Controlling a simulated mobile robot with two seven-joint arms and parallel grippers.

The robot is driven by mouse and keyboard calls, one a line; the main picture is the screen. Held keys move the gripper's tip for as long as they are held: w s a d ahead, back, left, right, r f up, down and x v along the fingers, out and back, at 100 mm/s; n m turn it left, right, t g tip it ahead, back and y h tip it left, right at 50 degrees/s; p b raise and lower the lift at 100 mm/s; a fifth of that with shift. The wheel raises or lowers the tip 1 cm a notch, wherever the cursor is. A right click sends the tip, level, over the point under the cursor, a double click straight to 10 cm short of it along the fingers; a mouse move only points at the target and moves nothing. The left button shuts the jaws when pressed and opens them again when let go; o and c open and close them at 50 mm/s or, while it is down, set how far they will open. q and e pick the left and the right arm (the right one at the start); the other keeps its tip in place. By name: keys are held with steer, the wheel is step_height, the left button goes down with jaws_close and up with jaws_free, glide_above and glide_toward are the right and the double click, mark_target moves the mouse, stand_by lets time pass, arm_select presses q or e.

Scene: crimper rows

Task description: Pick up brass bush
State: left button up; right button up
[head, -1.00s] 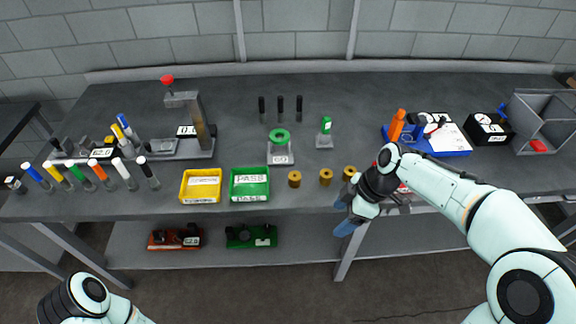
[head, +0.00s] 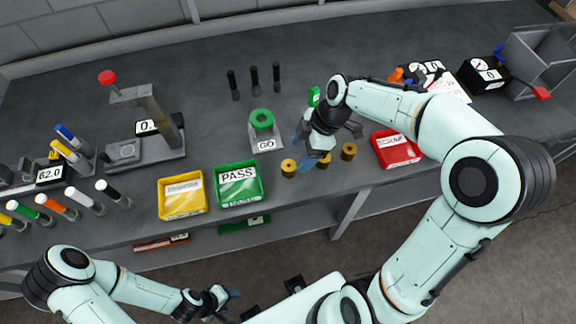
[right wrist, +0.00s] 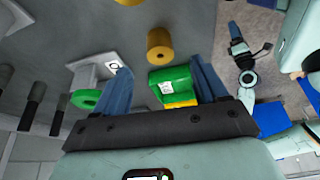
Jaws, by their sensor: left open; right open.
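Three brass bushes stand in a row near the bench's front edge: the left one (head: 289,168), the middle one (head: 323,161), partly hidden by my gripper, and the right one (head: 348,151). My right gripper (head: 304,147) is open above the row, near the left and middle bushes. In the right wrist view, one brass bush (right wrist: 160,44) lies ahead, between the lines of the spread blue fingers and apart from them. Another bush (right wrist: 128,2) is cut off at the top edge. My left gripper (head: 228,296) is open and empty, in front of the bench.
Yellow tray (head: 182,211), green PASS tray (head: 239,201) and red SCRAP tray (head: 397,161) stand along the front. A GO gauge with a green ring (head: 262,119) sits behind the bushes.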

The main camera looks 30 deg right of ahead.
mark_target(289, 166)
steer(key=shift+x, duration=3.95)
steer(key=shift+w+a+r, duration=0.1)
steer(key=c, duration=1.3)
